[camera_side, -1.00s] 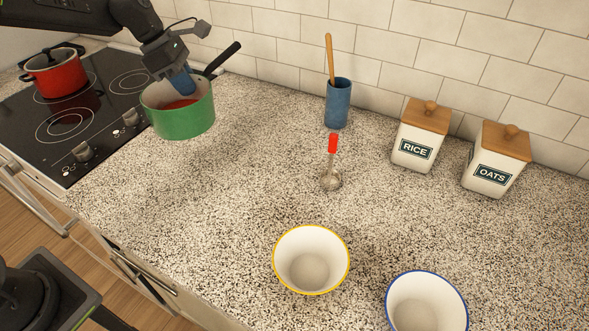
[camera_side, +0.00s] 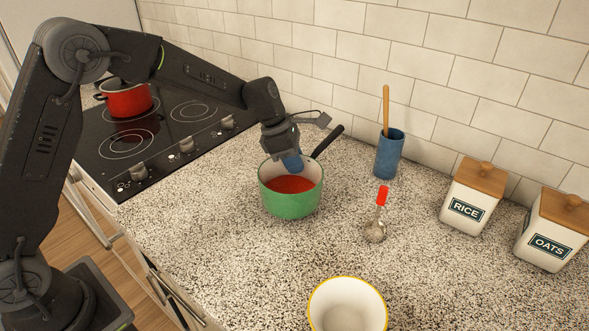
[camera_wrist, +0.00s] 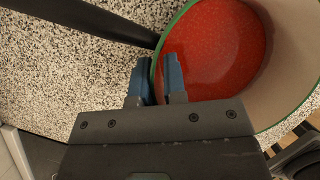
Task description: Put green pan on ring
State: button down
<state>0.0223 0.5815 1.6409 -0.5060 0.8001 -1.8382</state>
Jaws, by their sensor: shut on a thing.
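The green pan (camera_side: 290,203) holds red contents (camera_side: 290,185) and is at the counter, right of the cooktop. I cannot tell whether its base touches the counter. Its black handle (camera_side: 328,141) points back and right. My gripper (camera_side: 291,162) is shut on the pan's rim; in the wrist view, the blue fingers (camera_wrist: 156,82) straddle the pan wall (camera_wrist: 290,60), one inside and one outside. The black cooktop (camera_side: 158,150) has a bare front ring (camera_side: 128,143) and a bare back right ring (camera_side: 194,110). A red pot (camera_side: 128,100) stands on another ring.
A ladle (camera_side: 376,229) with a red handle lies right of the pan. A blue utensil crock (camera_side: 389,155), rice jar (camera_side: 468,203) and oats jar (camera_side: 549,238) stand along the wall. A yellow-rimmed bowl (camera_side: 347,310) is in front. Counter left of the pan is clear.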

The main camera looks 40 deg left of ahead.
jog(key=shift+f, duration=1.05)
jog(key=shift+f, duration=0.15)
jog(key=c, duration=1.2)
grip_release()
